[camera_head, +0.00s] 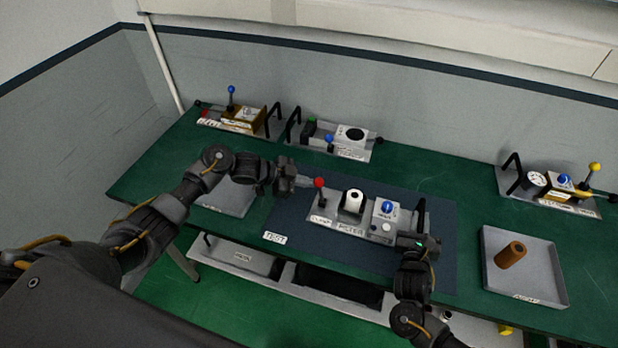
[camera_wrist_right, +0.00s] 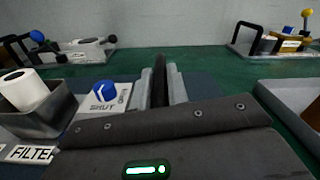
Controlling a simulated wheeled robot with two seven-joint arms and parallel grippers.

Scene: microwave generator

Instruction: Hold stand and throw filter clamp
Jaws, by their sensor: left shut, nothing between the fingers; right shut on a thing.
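The stand (camera_head: 378,233) is a grey plate on the dark blue mat, with labels reading CLAMP and FILTER. Its clamp lever with a red knob (camera_head: 319,183) stands upright at the left end. A white cylindrical filter (camera_head: 352,200) sits in the middle, and also shows in the right wrist view (camera_wrist_right: 24,88). My left gripper (camera_head: 303,182) is shut and empty, just left of the red knob; I cannot tell if it touches. My right gripper (camera_head: 420,232) is shut on the black handle (camera_wrist_right: 159,80) at the stand's right end.
A grey tray (camera_head: 489,240) with a brown cylinder (camera_head: 511,255) lies at the right. An empty grey tray (camera_head: 236,201) is under my left arm. Other stands with levers (camera_head: 237,119), (camera_head: 352,138) and a gauge stand (camera_head: 560,190) line the back of the green table (camera_head: 150,172).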

